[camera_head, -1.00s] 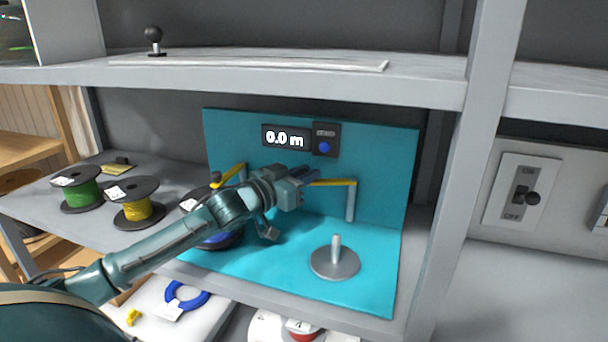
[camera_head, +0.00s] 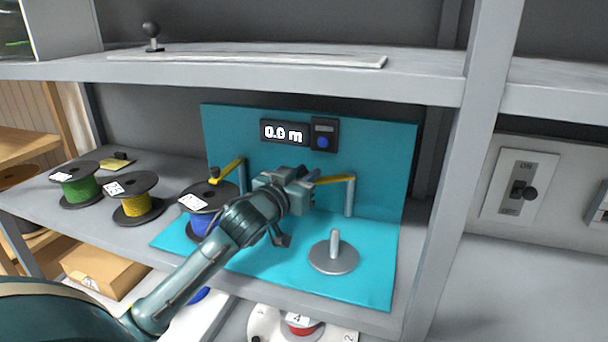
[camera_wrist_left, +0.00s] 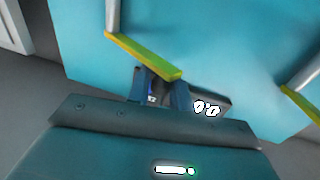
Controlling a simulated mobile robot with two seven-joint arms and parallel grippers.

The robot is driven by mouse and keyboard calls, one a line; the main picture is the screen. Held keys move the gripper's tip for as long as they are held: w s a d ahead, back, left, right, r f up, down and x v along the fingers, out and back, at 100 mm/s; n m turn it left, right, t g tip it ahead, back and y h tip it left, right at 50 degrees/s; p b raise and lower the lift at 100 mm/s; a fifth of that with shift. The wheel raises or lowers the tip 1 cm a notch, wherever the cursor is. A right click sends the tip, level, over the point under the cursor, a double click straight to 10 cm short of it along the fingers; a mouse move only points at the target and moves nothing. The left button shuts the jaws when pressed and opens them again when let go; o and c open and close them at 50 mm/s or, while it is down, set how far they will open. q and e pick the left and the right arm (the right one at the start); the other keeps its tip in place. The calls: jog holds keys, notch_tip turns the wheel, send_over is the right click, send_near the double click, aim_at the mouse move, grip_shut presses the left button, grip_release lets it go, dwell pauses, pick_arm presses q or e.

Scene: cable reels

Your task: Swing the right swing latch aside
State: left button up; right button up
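The right swing latch (camera_head: 335,180) is a yellow bar on a grey post (camera_head: 350,199) at the right of the teal station. My left gripper (camera_head: 303,188) is at the bar's free left end. In the left wrist view, the right latch's bar (camera_wrist_left: 145,57) runs down to its free end just beside my left gripper's fingertips (camera_wrist_left: 159,86). The fingers stand apart with nothing held between them; whether one touches the bar I cannot tell. The left swing latch (camera_head: 229,170) points forward left from its post. My right gripper is not in view.
A display (camera_head: 284,132) reading 0.0 m and a blue button (camera_head: 323,143) are on the back panel (camera_head: 375,145). A grey disc with a spindle (camera_head: 334,257) stands in front. Blue (camera_head: 201,222), yellow (camera_head: 137,206) and green (camera_head: 80,190) reels stand left. The shelf above limits height.

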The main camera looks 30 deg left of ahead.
pick_arm(q)
jog(key=o, duration=0.4)
jog(key=shift+c, duration=0.2)
jog(key=s+b, duration=0.2)
jog(key=s, duration=1.1)
jog(key=shift+d, duration=0.2)
jog(key=shift+s, duration=0.1)
